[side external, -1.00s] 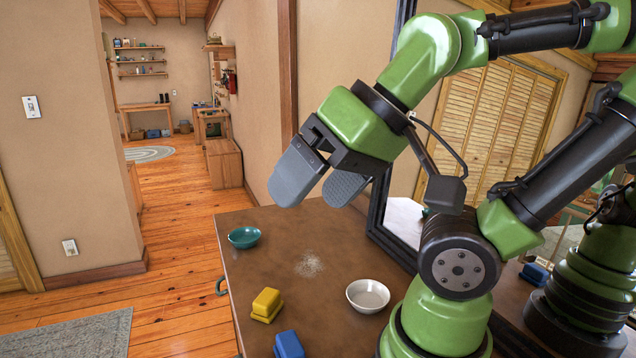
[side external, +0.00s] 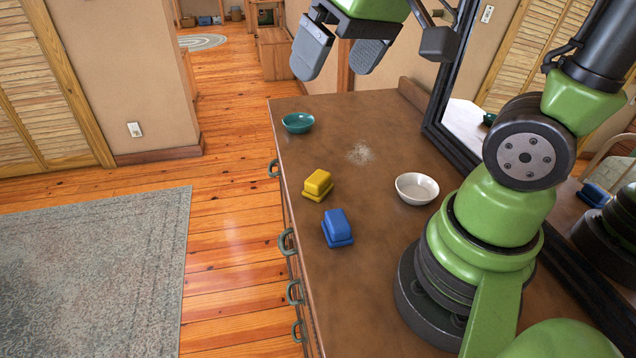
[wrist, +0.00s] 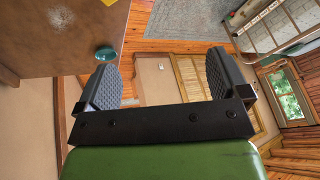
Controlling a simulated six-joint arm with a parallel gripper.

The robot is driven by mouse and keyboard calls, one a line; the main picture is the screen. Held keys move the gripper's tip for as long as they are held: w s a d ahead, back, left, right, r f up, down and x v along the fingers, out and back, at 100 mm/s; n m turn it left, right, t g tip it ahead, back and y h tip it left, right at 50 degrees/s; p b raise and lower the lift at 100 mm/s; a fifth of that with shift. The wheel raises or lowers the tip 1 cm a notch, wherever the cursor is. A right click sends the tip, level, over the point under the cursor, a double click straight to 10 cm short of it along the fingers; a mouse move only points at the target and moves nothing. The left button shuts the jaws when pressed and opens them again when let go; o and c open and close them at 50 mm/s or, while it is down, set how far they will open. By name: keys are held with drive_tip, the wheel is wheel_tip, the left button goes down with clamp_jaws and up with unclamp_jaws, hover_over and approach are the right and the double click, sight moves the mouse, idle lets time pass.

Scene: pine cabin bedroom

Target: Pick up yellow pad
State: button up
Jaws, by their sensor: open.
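The yellow pad (side external: 318,184), a small block on a wider base, sits on the brown dresser top (side external: 385,255) near its left edge. A blue pad (side external: 337,226) of like shape sits just below it in the side view. My gripper (side external: 343,62) is open and empty, raised well above the far end of the dresser and away from the yellow pad. In the wrist view my gripper (wrist: 160,85) has its two grey fingers spread apart with nothing between them. A sliver of yellow, likely the pad (wrist: 108,2), shows at the top edge there.
A teal bowl (side external: 298,123) stands at the dresser's far left and a white bowl (side external: 417,188) right of the pads. White specks (side external: 360,154) lie on the top between them. A black-framed mirror (side external: 447,100) stands along the right side. Green handles (side external: 287,242) jut from the dresser front.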

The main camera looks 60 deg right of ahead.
drive_tip(key=w+d+f+n+g, duration=0.25)
drive_tip(key=w+d+f, duration=0.4)
drive_tip(key=f, duration=0.35)
drive_tip(key=g, duration=0.3)
approach(318, 177)
drive_tip(key=shift+s+a+f+n+t+h, duration=0.15)
drive_tip(key=shift+a+h, duration=0.05)
drive_tip(key=shift+a, duration=0.15)
drive_tip(key=shift+s+a+f+n+t+h, duration=0.1)
drive_tip(key=shift+a+f+h, duration=0.1)
drive_tip(key=shift+a, duration=0.15)
wheel_tip(318, 177, down, 5)
drive_tip(key=shift+d+r, duration=0.1)
drive_tip(key=shift+r, duration=0.1)
drive_tip(key=shift+w+d+f, duration=0.1)
drive_tip(key=shift+d+f, duration=0.05)
drive_tip(key=shift+f, duration=1.3)
drive_tip(key=shift+d+f, duration=0.15)
drive_tip(key=shift+f, duration=1.3)
drive_tip(key=c, duration=1.1)
drive_tip(key=shift+r, duration=0.15)
